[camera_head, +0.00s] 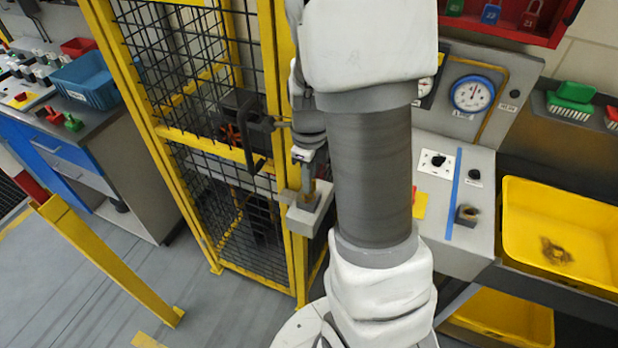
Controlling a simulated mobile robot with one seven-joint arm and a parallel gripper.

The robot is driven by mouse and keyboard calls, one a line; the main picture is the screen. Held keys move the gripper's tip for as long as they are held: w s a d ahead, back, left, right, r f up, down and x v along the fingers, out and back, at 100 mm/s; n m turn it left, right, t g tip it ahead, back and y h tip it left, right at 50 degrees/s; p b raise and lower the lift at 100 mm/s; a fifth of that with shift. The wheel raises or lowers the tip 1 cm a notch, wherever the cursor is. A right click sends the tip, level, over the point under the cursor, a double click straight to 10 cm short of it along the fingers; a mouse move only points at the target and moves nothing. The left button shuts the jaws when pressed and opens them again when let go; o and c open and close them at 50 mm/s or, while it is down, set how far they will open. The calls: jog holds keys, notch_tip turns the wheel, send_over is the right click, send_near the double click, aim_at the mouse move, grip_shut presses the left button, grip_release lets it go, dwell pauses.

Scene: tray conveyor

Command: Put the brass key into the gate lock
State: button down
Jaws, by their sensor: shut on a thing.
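My gripper (310,156) points down beside the yellow gate post, at the centre of the view. It is shut on the brass key (309,178), of which a small tan-brown part shows below the jaws. The gate lock (305,215) is a light grey box on the post, directly under the key. The key's lower end meets the top of the lock in the picture; I cannot tell whether it is inside or just above it. My own arm covers the area to the right of the lock.
The yellow-framed mesh gate (222,150) with a dark latch box (245,115) stands left of the lock. At right is a grey panel (452,215) with a gauge (472,93) and a yellow bin (550,215). A yellow barrier (110,260) stands at left on open floor.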

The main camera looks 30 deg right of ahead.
jog(key=shift+f+b, duration=0.65)
jog(key=shift+f, duration=0.45)
jog(key=c, duration=0.8)
grip_release()
jog(key=shift+r, duration=0.1)
jog(key=shift+c, duration=0.2)
notch_tip(320, 180, up, 17)
jog(key=p, duration=0.1)
jog(key=shift+r, duration=0.2)
jog(key=s+a+r+n+t, duration=0.2)
jog(key=s+a+n, duration=0.3)
jog(key=n, duration=0.9)
jog(key=s+a+r+n+t, duration=0.2)
jog(key=s+a+n, duration=0.3)
jog(key=n, duration=0.9)
jog(key=shift+s+a+r+t, duration=0.35)
jog(key=shift+s+t, duration=0.45)
jog(key=shift+s, duration=0.4)
